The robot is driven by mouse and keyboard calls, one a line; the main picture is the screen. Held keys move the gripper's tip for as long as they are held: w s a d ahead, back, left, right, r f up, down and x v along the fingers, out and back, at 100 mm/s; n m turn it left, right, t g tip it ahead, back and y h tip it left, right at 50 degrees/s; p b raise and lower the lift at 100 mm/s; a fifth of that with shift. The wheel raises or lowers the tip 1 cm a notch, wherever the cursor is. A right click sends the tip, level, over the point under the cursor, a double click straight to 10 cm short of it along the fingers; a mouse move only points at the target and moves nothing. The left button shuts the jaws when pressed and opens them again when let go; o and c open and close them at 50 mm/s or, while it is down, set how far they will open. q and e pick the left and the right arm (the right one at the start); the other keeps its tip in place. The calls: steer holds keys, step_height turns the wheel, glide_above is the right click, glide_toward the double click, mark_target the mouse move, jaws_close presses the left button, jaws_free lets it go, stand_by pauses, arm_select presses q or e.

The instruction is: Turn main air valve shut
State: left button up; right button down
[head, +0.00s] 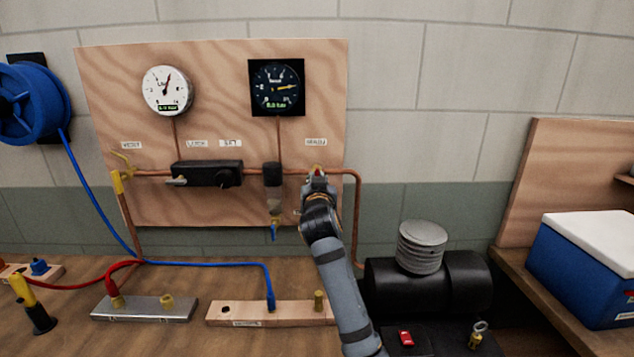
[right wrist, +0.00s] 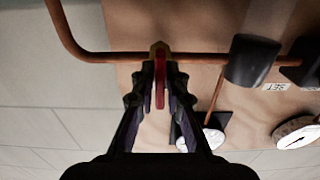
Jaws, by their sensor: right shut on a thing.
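The main air valve (right wrist: 160,48) is a brass body with a red handle (right wrist: 160,88) on the copper pipe, at the right part of the wooden panel. In the head view only a bit of the red handle (head: 317,171) shows above my gripper. My right gripper (head: 316,179) reaches up to it from below. In the right wrist view its two fingers (right wrist: 160,72) are closed on the red handle, one on each side. The fingers hide part of the handle, and I cannot tell its exact turn angle. My left gripper is not in view.
The wooden panel (head: 220,70) carries a white gauge (head: 167,91), a black gauge (head: 276,87), a black regulator block (head: 207,174) and a filter bowl (head: 273,190) left of the valve. A black compressor tank (head: 460,283) stands at lower right. A blue hose (head: 205,263) crosses the bench.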

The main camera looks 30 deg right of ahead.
steer(key=c, duration=1.4)
jaws_free()
steer(key=shift+w, duration=0.15)
steer(key=shift+c, duration=0.2)
steer(key=v, duration=0.7)
steer(key=shift+s, duration=0.3)
